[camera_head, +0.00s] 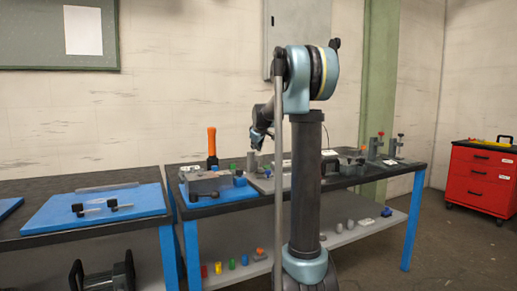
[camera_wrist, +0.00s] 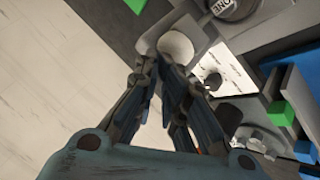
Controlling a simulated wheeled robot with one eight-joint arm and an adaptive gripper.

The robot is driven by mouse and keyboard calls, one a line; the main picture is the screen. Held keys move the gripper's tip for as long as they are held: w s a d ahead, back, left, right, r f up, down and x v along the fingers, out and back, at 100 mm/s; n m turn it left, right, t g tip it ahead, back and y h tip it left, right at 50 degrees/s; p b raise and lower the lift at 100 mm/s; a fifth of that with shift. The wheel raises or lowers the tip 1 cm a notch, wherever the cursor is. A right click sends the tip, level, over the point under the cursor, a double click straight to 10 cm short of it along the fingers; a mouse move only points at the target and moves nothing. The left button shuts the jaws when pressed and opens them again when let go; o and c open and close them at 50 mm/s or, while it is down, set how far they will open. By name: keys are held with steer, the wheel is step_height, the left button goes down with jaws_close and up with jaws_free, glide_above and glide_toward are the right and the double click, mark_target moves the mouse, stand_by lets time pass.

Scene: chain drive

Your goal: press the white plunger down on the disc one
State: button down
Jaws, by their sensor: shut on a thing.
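A white rounded part, seemingly the white plunger (camera_wrist: 177,46), shows right at my fingertips in the wrist view, over a grey plate. My gripper (camera_wrist: 165,68) is shut on it, though the fingers hide most of the contact. A grey round disc marked ONE (camera_wrist: 236,10) is at the top right, apart from the fingers. In the head view my gripper (camera_head: 257,142) is small, low over the middle of the far bench; the plunger cannot be made out there.
A white printed label (camera_wrist: 218,68), a green block (camera_wrist: 281,113) and a blue part (camera_wrist: 296,90) lie right of the fingers. In the head view an orange-handled tool (camera_head: 212,142) stands left of my gripper. A red cabinet (camera_head: 481,178) stands far right.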

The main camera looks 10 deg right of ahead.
steer(key=shift+d, duration=0.25)
steer(key=shift+w+r, duration=0.2)
steer(key=shift+w, duration=0.05)
steer(key=shift+r, duration=2.1)
step_height(320, 180, up, 5)
